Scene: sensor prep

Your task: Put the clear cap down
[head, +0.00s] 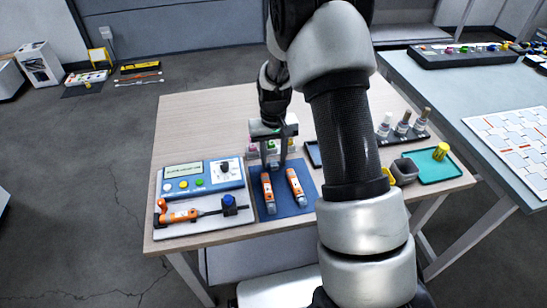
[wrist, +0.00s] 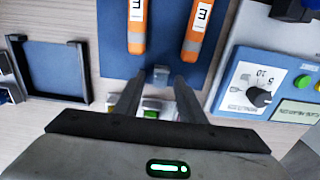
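The clear cap (wrist: 161,74) is a small grey translucent piece at the edge of the blue mat (head: 282,209), in line with the gap between my fingertips. My gripper (wrist: 160,80) points down over that edge. Its two dark fingers are apart, with visible space on both sides of the cap, so it does not grip it. In the head view my gripper (head: 275,163) is above the far part of the mat, and the cap is hard to make out there. Two orange sensors (head: 267,190) (head: 294,185) lie on the mat, in front of the gripper.
A blue meter box (head: 203,179) and a grey tray with an orange tool (head: 180,216) stand left of the mat. Small coloured-topped bottles (wrist: 151,108) are close under the gripper. A dark square tray (wrist: 53,68) is beside the mat. A green tray (head: 428,171) is at right.

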